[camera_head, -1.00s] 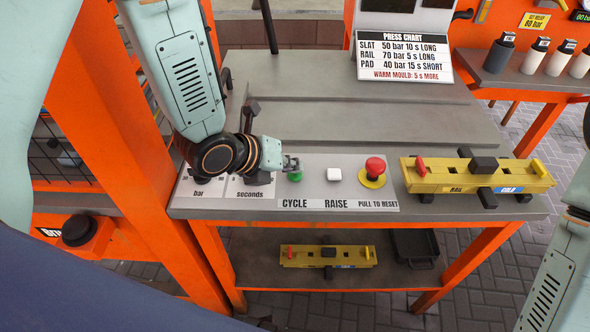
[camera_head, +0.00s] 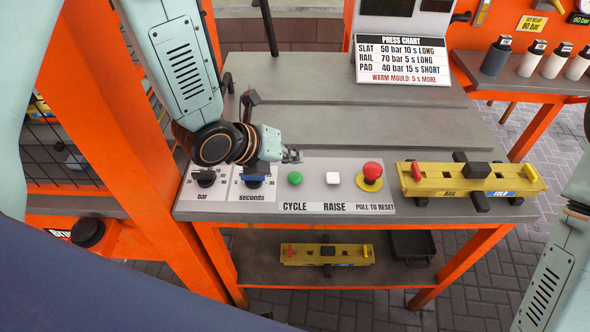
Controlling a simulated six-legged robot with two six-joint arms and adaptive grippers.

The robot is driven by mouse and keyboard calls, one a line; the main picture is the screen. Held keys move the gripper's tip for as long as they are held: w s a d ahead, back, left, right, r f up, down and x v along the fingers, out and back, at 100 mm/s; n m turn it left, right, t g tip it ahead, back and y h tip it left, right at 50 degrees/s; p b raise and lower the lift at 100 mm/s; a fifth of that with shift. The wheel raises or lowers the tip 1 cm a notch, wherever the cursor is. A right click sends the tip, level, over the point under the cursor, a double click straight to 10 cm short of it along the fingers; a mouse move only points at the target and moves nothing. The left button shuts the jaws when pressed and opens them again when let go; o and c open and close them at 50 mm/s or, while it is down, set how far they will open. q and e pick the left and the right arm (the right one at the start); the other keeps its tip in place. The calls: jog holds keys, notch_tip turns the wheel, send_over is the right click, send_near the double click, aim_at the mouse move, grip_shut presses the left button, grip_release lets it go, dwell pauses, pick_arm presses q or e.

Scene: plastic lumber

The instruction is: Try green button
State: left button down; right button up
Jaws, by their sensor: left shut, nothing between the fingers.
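The green button (camera_head: 295,178) sits on the white control panel above the label CYCLE and is fully in view. My left gripper (camera_head: 297,156) is shut and empty, and in the picture its fingertips show just above the green button, with a visible gap between them. A white button (camera_head: 333,179) labelled RAISE and a red mushroom button (camera_head: 371,171) on a yellow base, labelled PULL TO RESET, are to the right. My right arm shows at the right edge; its gripper is out of view.
Bar dial (camera_head: 205,178) and seconds dial (camera_head: 254,182) are left of the buttons. A yellow mould (camera_head: 435,180) lies on the table's right; another (camera_head: 325,255) is on the shelf below. A press chart (camera_head: 402,60) stands at the back. Grey tabletop (camera_head: 340,120) behind the panel is clear.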

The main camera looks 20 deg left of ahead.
pick_arm(q)
jog(key=shift+r+p, duration=0.8)
jog(key=shift+r, duration=0.5)
jog(key=shift+f, duration=0.1)
